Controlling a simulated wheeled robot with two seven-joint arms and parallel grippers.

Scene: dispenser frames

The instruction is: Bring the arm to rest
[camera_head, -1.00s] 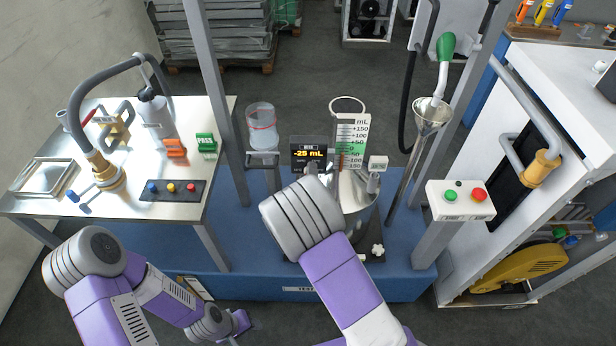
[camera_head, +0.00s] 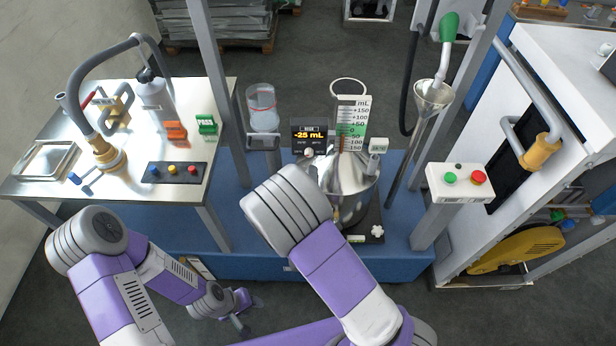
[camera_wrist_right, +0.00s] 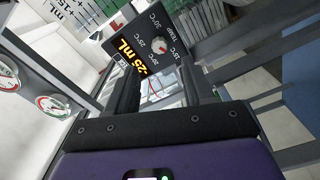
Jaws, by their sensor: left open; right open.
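My right arm reaches over the blue bench, its grey-ringed wrist (camera_head: 286,210) in front of the steel vessel (camera_head: 356,182). My right gripper (camera_wrist_right: 160,88) is open in the right wrist view, with two dark fingers and nothing seen held between them. The arm hides it in the head view. The display reading -25 mL (camera_head: 309,136) is just beyond the right gripper and also shows in the right wrist view (camera_wrist_right: 133,57). My left gripper (camera_head: 243,312) is low in the head view, over the floor in front of the bench, open and apart from other things.
A steel table (camera_head: 60,194) at left holds a hose fitting and a button box (camera_head: 173,173). The dispenser frame has grey posts, a funnel (camera_head: 432,94), a scale plate (camera_head: 350,112) and a control box (camera_head: 459,183). A white cabinet (camera_head: 560,70) stands at right.

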